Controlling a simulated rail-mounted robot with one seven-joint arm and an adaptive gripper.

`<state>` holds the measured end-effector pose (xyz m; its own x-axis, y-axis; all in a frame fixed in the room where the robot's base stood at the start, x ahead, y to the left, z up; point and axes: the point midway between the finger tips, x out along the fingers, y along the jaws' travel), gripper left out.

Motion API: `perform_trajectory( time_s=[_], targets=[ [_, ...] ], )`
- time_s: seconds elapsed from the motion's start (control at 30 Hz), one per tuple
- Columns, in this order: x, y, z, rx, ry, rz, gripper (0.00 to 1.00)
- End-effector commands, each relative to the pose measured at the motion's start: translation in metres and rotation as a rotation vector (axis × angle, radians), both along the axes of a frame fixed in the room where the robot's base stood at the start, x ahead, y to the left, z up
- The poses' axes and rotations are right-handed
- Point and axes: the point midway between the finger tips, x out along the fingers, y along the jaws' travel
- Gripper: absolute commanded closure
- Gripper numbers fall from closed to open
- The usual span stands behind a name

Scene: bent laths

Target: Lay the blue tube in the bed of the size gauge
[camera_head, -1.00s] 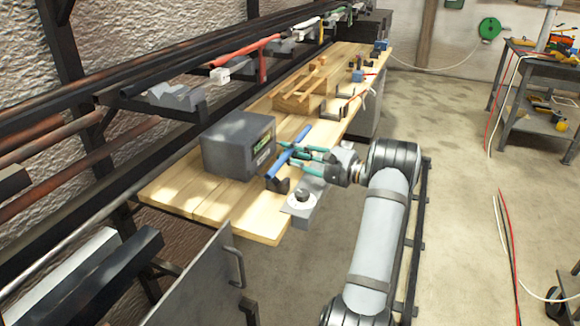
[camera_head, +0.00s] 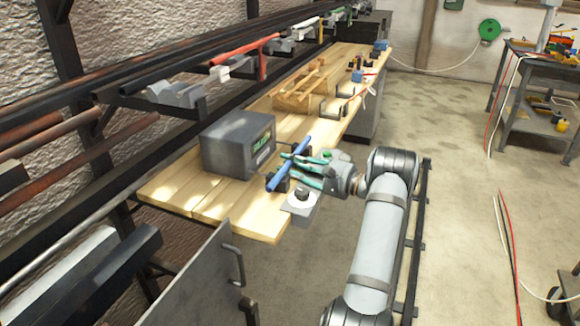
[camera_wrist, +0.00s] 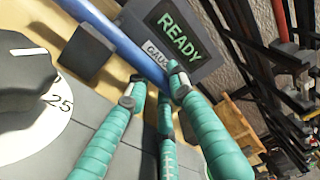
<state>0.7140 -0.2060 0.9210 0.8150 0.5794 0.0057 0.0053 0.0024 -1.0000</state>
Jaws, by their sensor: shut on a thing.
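The blue tube (camera_head: 288,163) lies slanted across the front of the gauge in the head view. My gripper (camera_head: 297,165) has teal fingers and is shut on the tube near its middle. The size gauge has a grey box (camera_head: 225,148) with a green display reading READY (camera_wrist: 177,33), and a dial (camera_head: 302,195) on a grey plate. A dark bed block (camera_wrist: 87,52) shows right beside the tube in the wrist view. The tube is low, at the dark blocks; I cannot tell whether it touches them.
The gauge stands near the front end of a wooden bench (camera_head: 215,197). Wooden racks (camera_head: 300,95) stand farther back on the bench. A wall rack with a red tube (camera_head: 240,50) runs along the left. A metal panel with a handle (camera_head: 200,285) stands in front.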

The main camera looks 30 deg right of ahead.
Motion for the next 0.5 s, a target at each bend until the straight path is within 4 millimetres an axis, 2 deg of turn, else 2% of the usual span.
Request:
perform_trajectory(
  time_s=[0.03, 0.33, 0.37, 0.5],
  targets=[
    [-0.0007, 0.0007, -0.0058, -0.003, 0.005, 0.002, 1.00],
    [-0.0019, 0.0017, -0.0127, -0.005, 0.014, 0.005, 1.00],
    [-0.0022, 0.0020, -0.0139, -0.005, 0.015, 0.006, 0.76],
    [-0.0024, 0.0021, -0.0149, -0.004, 0.017, 0.006, 0.68]
  ],
)
